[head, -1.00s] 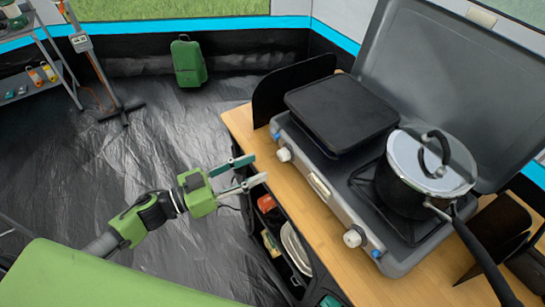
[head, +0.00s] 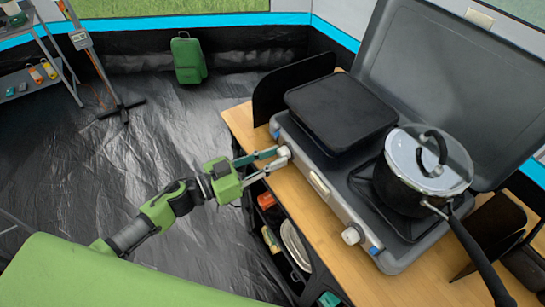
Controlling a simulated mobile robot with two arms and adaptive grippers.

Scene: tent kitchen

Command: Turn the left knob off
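The left knob (head: 284,152) is a pale knob on the front face of the grey camping stove (head: 330,205), near its far left end. My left gripper (head: 281,155) has its fingertips at this knob, one on either side, and looks shut on it. The fingers partly hide the knob, so its turn angle cannot be read. A second pale knob (head: 351,235) is at the near right end of the stove front, clear of the gripper. My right gripper is not in view.
A black griddle (head: 340,110) covers the left burner. A lidded pot (head: 425,165) stands on the right burner, its long handle reaching over the near edge. The wooden counter (head: 265,160) has shelves below. The dark floor left of it is open.

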